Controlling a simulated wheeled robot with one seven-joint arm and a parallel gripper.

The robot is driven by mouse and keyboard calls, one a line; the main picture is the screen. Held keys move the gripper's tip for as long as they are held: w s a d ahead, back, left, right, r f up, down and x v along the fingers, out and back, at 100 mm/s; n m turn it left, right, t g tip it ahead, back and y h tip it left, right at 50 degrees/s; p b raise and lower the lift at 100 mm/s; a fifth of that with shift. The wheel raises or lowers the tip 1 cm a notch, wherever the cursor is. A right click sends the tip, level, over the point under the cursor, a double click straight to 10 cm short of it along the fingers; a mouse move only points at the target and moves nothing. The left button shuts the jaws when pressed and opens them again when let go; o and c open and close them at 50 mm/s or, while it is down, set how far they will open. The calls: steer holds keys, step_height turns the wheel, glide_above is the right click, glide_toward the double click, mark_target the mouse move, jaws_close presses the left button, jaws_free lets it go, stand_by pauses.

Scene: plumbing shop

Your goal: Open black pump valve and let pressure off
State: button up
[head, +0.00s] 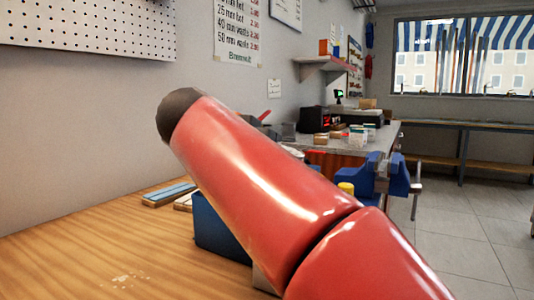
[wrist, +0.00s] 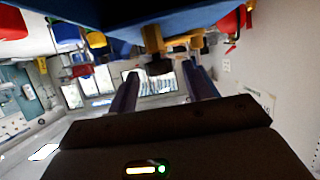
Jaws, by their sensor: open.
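The wrist view looks upside down. A small black part (wrist: 159,66), which looks like the black pump valve, sits on a brass-coloured fitting (wrist: 152,38). The fitting meets a large blue body (wrist: 190,18) along the top edge. My gripper (wrist: 162,72) is open, and its two fingers point toward the black part, which appears between their tips. I cannot tell whether they touch it. In the head view a blue box-like body (head: 215,232) on the bench is mostly hidden behind my red arm. The valve and my gripper are hidden there.
The wooden bench (head: 90,255) is clear at the front left, with a blue-topped flat item (head: 168,193) near the wall. A blue vice (head: 385,178) stands to the right of my arm. A counter with a black till (head: 360,121) is behind. The tiled floor at right is free.

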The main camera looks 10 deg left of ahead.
steer(key=shift+w+d+f, duration=0.1)
steer(key=shift+w+f, duration=0.05)
steer(key=shift+w, duration=0.1)
steer(key=c, duration=1)
steer(key=shift+o, duration=0.2)
